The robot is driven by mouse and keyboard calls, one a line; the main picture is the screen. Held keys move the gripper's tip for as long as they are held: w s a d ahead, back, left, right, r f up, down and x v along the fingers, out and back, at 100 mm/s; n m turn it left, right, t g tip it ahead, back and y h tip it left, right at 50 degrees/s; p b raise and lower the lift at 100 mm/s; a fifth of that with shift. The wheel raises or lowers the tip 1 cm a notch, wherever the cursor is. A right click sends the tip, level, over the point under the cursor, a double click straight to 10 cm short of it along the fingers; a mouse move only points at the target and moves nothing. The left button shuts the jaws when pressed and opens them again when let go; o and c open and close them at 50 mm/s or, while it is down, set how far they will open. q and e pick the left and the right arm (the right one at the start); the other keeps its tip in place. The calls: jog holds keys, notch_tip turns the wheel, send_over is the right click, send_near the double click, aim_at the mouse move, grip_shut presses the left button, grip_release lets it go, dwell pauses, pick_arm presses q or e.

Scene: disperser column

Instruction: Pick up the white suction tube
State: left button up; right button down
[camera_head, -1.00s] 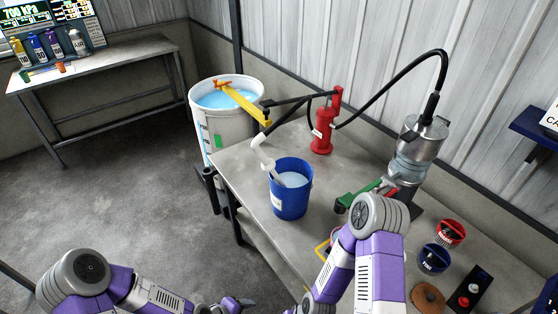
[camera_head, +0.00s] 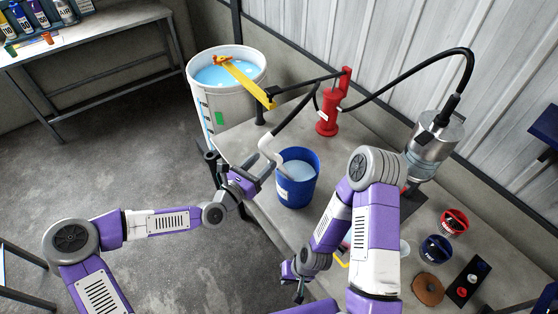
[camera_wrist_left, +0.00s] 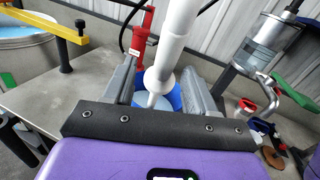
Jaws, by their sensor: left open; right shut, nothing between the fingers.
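The white suction tube (camera_head: 267,150) hangs at the end of a black hose, its lower end leading into the blue bucket (camera_head: 294,192), which holds pale liquid. My left gripper (camera_head: 240,168) is open at the bucket's left side, close to the tube. In the left wrist view the white tube (camera_wrist_left: 172,50) shows between the two open fingers, in front of the blue bucket; I cannot tell whether either finger touches it. My right gripper (camera_head: 299,292) is shut and empty, low by the table's front edge.
A large white drum (camera_head: 228,100) with blue liquid stands behind left. A yellow bar (camera_head: 250,85), a red pump (camera_head: 327,118) and a metal cylinder (camera_head: 435,140) are beyond the bucket. Red (camera_head: 454,222) and dark blue (camera_head: 436,249) containers stand at right.

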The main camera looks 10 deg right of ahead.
pick_arm(q)
jog(key=x, duration=0.4)
jog(key=p+x, duration=0.1)
jog(key=x, duration=0.1)
jog(key=shift+s+d+f, duration=0.15)
jog(key=shift+d+f, duration=0.1)
jog(key=shift+d, duration=0.15)
jog(key=shift+c, duration=0.3)
grip_shut()
